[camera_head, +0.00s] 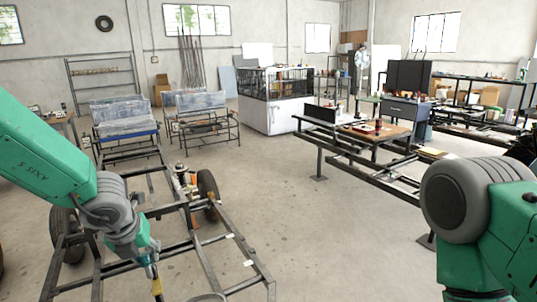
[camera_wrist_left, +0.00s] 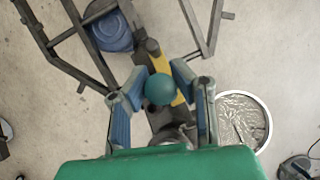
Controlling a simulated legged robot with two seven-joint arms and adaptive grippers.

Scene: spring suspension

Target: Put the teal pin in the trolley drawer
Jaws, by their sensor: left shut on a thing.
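My left gripper (camera_head: 151,262) hangs low over the dark metal frame at the left. In the left wrist view, its two blue-grey fingers (camera_wrist_left: 157,92) are closed around the round head of the teal pin (camera_wrist_left: 160,88). The rest of the pin is hard to make out. A yellow part (camera_wrist_left: 153,48) shows behind the ball in the wrist view and below the fingers (camera_head: 157,287) in the head view. A blue-grey cabinet with a drawer front (camera_head: 405,110), perhaps the trolley, stands far off at the back right. My right gripper is out of view.
The dark chassis frame (camera_head: 215,258) with wheels lies under my left arm. A round silvery pan (camera_wrist_left: 243,120) is on the floor beside the gripper. A workbench (camera_head: 365,132) stands right of centre. The floor (camera_head: 300,220) between is clear.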

